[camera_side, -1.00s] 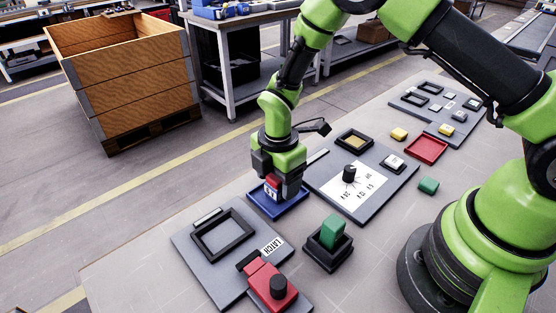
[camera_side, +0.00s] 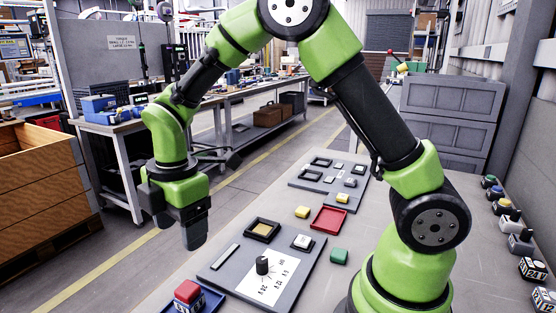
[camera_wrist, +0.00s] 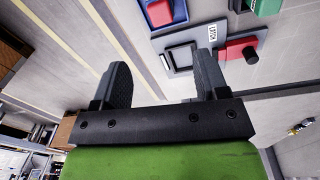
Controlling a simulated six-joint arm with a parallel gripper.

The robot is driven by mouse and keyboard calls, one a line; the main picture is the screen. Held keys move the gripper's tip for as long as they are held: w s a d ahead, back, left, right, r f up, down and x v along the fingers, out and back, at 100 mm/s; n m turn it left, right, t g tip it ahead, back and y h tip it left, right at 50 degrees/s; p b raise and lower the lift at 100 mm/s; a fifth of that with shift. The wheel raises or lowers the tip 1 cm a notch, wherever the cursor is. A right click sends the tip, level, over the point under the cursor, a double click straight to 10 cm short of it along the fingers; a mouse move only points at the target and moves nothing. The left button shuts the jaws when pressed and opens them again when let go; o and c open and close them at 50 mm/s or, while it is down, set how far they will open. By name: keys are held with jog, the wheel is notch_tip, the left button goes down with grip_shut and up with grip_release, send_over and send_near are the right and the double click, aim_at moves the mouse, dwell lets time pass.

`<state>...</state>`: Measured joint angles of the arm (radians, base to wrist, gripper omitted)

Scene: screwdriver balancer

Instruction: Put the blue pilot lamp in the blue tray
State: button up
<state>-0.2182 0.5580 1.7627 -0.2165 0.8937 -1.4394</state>
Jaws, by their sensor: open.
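The blue tray (camera_side: 210,303) is at the bottom left of the side view, cut off by the frame edge. A red-topped grey block (camera_side: 188,293) lies in it. The tray (camera_wrist: 183,8) also shows at the top of the wrist view. A small dark piece with a blue top, likely the blue pilot lamp (camera_side: 495,192), stands in a row along the right edge of the side view. My gripper (camera_side: 195,238) is open and empty, raised above the tray's area, fingers down; its spread fingers also show in the wrist view (camera_wrist: 165,82).
More small devices (camera_side: 520,243) line the right edge. A red latch box (camera_wrist: 240,45) shows in the wrist view.

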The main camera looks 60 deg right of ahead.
jog(key=s+d+r+m+t+y, duration=0.1)
jog(key=s+d+r+m+t, duration=0.2)
jog(key=s+r+m, duration=0.65)
jog(key=s+d+r+m+t, duration=0.1)
jog(key=s+r+m+t, duration=0.2)
jog(key=s+m, duration=0.5)
jog(key=r+m, duration=0.1)
jog(key=m, duration=0.2)
jog(key=shift+s+d+r+t+y, duration=0.2)
jog(key=shift+d+r+t+y, duration=0.1)
jog(key=shift+d+y, duration=0.1)
